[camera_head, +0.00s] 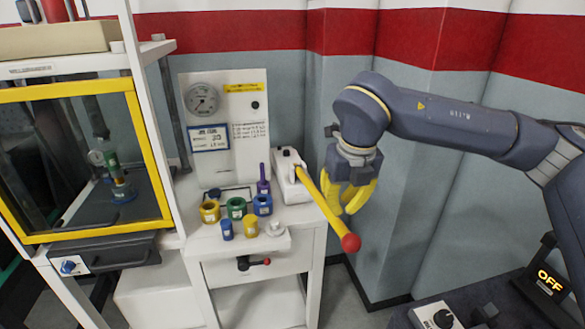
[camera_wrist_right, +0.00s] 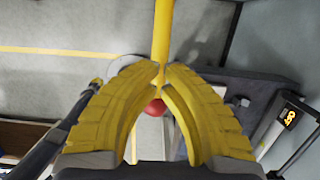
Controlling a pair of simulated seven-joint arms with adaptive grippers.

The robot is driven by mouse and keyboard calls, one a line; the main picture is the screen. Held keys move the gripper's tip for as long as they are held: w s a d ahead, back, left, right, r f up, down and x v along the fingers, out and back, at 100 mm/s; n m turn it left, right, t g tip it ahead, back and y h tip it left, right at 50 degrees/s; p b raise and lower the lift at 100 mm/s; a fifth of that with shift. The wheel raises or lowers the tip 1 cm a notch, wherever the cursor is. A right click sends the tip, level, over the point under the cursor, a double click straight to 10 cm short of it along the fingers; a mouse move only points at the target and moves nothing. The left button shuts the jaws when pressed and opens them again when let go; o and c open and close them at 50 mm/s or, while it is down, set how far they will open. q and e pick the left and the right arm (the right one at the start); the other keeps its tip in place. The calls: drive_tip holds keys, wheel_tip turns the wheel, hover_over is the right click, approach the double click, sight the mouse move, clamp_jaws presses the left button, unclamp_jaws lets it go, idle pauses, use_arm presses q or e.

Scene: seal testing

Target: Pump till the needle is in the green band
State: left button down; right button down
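The pump (camera_head: 293,176) is a white body on the small white bench, with a yellow lever (camera_head: 318,196) that slopes down toward the front right and ends in a red ball (camera_head: 350,242). My right gripper (camera_head: 343,211) hangs over the lever above the ball, its yellow fingers pointing down. In the right wrist view the fingertips (camera_wrist_right: 160,72) come close together at the lever (camera_wrist_right: 162,30), and the ball (camera_wrist_right: 153,107) shows between the fingers. Whether they grip the lever is hidden. The round gauge (camera_head: 202,99) is on the white panel; its needle and green band are too small to read.
Several coloured fittings (camera_head: 237,208) stand on the bench left of the pump. A small red-tipped valve handle (camera_head: 254,262) is on the bench front. A yellow-framed chamber (camera_head: 80,160) is at left. A box reading OFF (camera_head: 549,281) is at lower right.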

sight(339, 222)
drive_tip(key=shift+f, duration=0.15)
wheel_tip(339, 222, down, 17)
drive_tip(key=shift+s, duration=0.25)
idle(1.8)
drive_tip(key=r, duration=1.2)
drive_tip(key=shift+w+r, duration=0.2)
drive_tip(key=shift+w, duration=0.1)
drive_tip(key=shift+r, duration=0.4)
drive_tip(key=shift+f, duration=0.15)
wheel_tip(339, 222, down, 13)
drive_tip(key=shift+s+f, duration=0.15)
drive_tip(key=shift+s, duration=0.15)
idle(0.5)
